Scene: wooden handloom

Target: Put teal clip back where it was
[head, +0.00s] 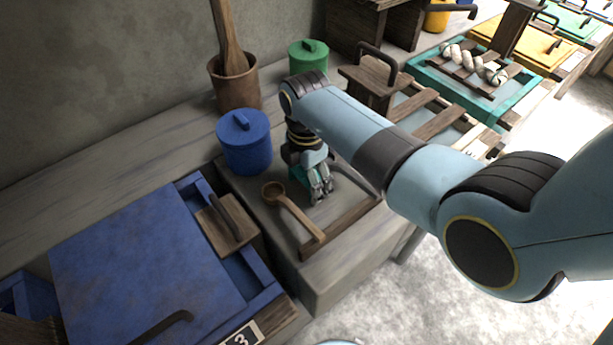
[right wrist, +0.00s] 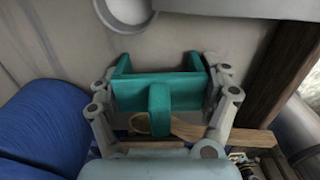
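The teal clip (right wrist: 158,92) is a small U-shaped piece with a tab, between the fingers of my right gripper (right wrist: 165,85) in the right wrist view. The fingers touch it on both sides, so the gripper appears shut on it. In the head view my right gripper (head: 320,195) points down over the wooden tray, beside the wooden ladle. A bit of the teal clip (head: 297,178) shows there, mostly hidden by the fingers. I cannot tell whether the clip touches the surface below. My left gripper is not in view.
The wooden ladle (head: 292,212) lies in the tray (head: 341,226) just left of the gripper. A blue lidded pot (head: 245,145) stands close behind. A green pot (head: 308,58) and a wooden bucket (head: 233,85) stand farther back. A blue panel (head: 140,265) fills the lower left.

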